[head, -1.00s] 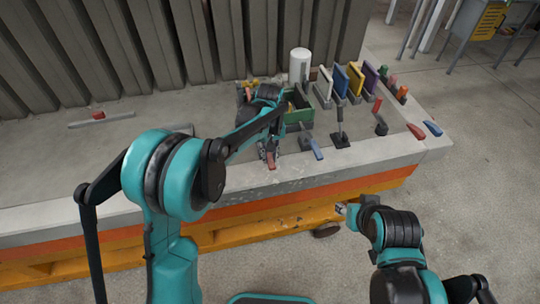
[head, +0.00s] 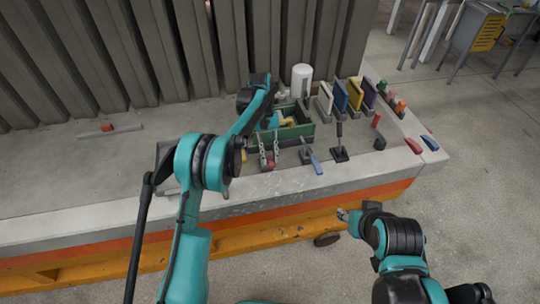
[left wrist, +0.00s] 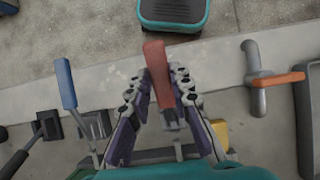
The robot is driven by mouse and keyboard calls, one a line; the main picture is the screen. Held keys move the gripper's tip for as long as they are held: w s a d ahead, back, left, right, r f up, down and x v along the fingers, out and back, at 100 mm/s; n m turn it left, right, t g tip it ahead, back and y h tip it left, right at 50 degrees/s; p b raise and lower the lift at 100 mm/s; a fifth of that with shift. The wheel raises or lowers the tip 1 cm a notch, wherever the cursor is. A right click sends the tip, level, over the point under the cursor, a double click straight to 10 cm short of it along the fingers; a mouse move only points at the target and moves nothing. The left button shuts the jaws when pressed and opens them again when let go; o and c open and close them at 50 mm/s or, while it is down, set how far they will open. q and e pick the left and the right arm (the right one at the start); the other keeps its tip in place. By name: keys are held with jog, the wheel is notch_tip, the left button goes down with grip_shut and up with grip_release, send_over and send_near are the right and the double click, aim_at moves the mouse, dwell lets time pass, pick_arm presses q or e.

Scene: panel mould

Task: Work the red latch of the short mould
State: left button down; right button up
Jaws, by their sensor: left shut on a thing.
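The red latch (left wrist: 158,75) is a red lever on a grey foot, seen between my left fingers in the left wrist view. In the head view, little of the red latch (head: 271,164) shows at the front side of a green open box-like mould (head: 297,131). My left gripper (head: 269,152) comes down over it from behind, with one chain-like finger on each side, and is shut on it. My left gripper (left wrist: 160,92) hides part of the foot. My right gripper (head: 343,214) hangs in front of the bench, away from the latch; its opening is too small to judge.
A blue lever (head: 315,163) stands close on the right of the latch, with a black lever (head: 339,145) beyond. A white cylinder (head: 302,80) and several coloured panels (head: 341,95) stand behind. A grey handle with an orange bar (left wrist: 280,79) lies near. The bench's left is mostly clear.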

pick_arm(q)
jog(key=c, duration=1.4)
grip_release()
jog(key=shift+o, duration=0.2)
jog(key=v, duration=1.2)
